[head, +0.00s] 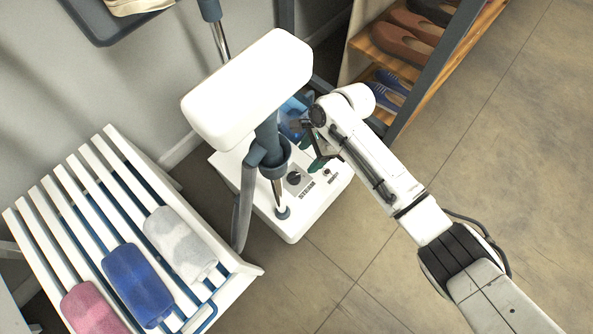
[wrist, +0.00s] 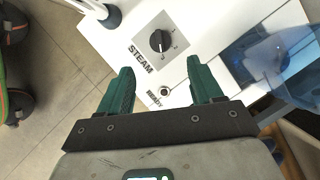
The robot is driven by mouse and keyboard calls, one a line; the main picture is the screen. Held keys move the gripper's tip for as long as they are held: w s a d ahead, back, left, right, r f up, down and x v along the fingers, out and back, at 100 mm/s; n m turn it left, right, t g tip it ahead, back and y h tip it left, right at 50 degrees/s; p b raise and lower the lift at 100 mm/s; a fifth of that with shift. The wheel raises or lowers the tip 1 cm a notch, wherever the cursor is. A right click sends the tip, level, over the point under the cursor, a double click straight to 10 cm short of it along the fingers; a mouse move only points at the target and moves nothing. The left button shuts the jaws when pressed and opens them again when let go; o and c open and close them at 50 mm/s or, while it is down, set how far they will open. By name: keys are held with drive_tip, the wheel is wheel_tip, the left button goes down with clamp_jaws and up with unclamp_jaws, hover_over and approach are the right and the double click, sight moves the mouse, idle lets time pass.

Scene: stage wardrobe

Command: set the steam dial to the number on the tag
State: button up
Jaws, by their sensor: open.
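The steam dial is a round black knob (wrist: 160,40) on the white steamer base, above the printed word STEAM in the wrist view. It also shows in the head view (head: 294,178). Small marks surround the knob, too small to read. My gripper (wrist: 165,80) has two green fingers, spread apart and empty. They point toward the dial, with the knob beyond the fingertips and not touched. In the head view my gripper (head: 312,150) hangs over the steamer base (head: 290,232). I see no tag with a number in either view.
A small round fitting labelled READY (wrist: 164,91) lies between the fingers. A blue see-through tank (wrist: 270,60) is beside the panel. A white padded head (head: 248,88) and pole rise by the dial. A slatted bench with rolled towels (head: 138,284) stands left, a shoe rack (head: 400,55) behind.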

sight(294, 175)
drive_tip(key=b+x, duration=0.5)
drive_tip(key=x, duration=0.5)
drive_tip(key=shift+a+f, duration=0.1)
drive_tip(key=shift+f, duration=0.3)
drive_tip(key=shift+c, duration=0.5)
drive_tip(key=c, duration=0.9)
